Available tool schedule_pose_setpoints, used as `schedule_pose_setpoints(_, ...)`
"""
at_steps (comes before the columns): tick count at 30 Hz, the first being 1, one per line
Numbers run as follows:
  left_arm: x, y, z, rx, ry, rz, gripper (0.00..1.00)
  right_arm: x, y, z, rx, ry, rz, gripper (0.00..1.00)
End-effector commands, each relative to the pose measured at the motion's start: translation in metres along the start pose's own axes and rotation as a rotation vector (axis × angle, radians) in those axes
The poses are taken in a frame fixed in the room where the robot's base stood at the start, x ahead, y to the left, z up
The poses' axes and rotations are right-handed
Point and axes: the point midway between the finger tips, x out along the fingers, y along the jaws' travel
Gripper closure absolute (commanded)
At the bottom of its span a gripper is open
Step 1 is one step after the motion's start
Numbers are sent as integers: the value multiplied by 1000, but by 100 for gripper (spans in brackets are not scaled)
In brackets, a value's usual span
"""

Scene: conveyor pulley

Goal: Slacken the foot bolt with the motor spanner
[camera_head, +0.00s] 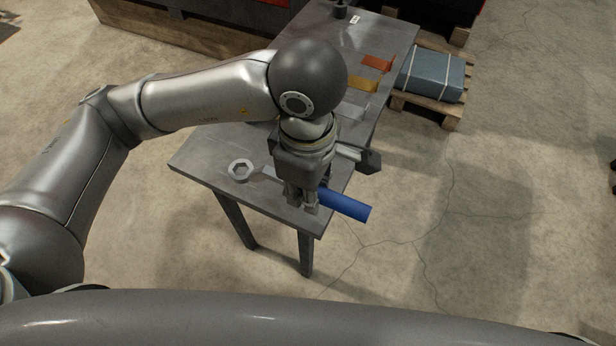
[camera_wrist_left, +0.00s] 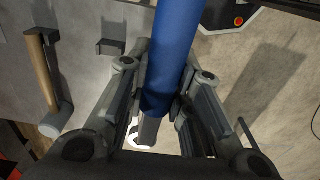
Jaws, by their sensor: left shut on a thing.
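The spanner has a blue handle (camera_head: 345,205) and a silver ring head (camera_head: 241,171). My left gripper (camera_head: 303,205) is shut on it near the front end of the table, where the handle and shank meet. The ring head points left over the tabletop, and the handle sticks out right past the table's edge. I cannot tell whether the spanner touches the table. In the left wrist view the blue handle (camera_wrist_left: 176,50) runs between my left gripper's fingers (camera_wrist_left: 160,90), with the silver shank below. I cannot make out the foot bolt. My right gripper is not in view.
The grey table (camera_head: 205,160) bears an orange piece (camera_head: 378,63), a yellow piece (camera_head: 363,84) and a grey piece. The wrist view shows a wooden-handled hammer (camera_wrist_left: 42,75) and a small grey bracket (camera_wrist_left: 112,35). A pallet (camera_head: 440,108) carries a strapped box (camera_head: 432,73). Floor at right is clear.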

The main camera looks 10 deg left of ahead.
Motion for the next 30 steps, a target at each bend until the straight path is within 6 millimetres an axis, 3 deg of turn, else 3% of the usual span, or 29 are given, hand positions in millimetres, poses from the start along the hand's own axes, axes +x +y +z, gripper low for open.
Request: schedule_pose_setpoints(30,-53,-58,28,3,0,2,100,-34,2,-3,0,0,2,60)
